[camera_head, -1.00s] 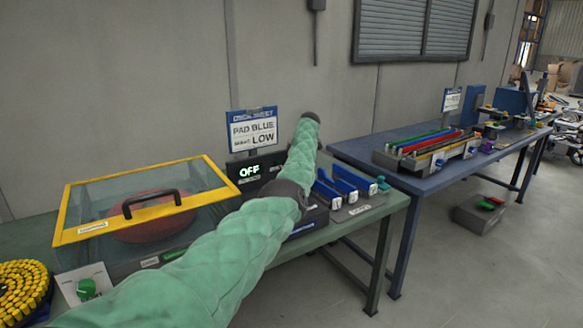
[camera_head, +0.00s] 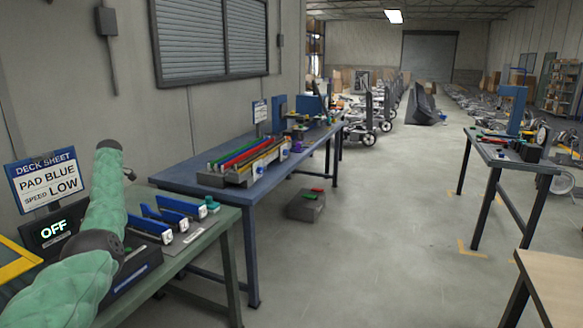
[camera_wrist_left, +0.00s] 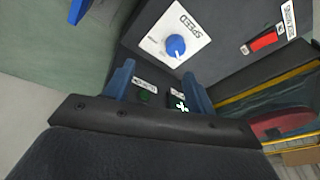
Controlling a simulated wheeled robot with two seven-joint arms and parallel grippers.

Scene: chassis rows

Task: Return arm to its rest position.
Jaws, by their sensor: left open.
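My left arm, in a green quilted sleeve (camera_head: 105,200), comes in from the lower left in the head view and reaches up over the green bench (camera_head: 200,245). Its gripper is hidden there. In the left wrist view my left gripper (camera_wrist_left: 160,88) shows two blue fingers spread apart with nothing held between them. Beyond the fingers is a dark panel with a blue speed knob (camera_wrist_left: 176,46) on a white plate, and the fingers look apart from the knob. My right arm and gripper are not in view.
A deck sheet sign (camera_head: 47,180) reads PAD BLUE, SPEED LOW, above an OFF display (camera_head: 54,229). Blue-handled parts (camera_head: 160,218) stand right of the arm. A blue table (camera_head: 270,165) stands behind, with a grey box (camera_head: 305,205) beneath. The floor (camera_head: 390,220) to the right is open.

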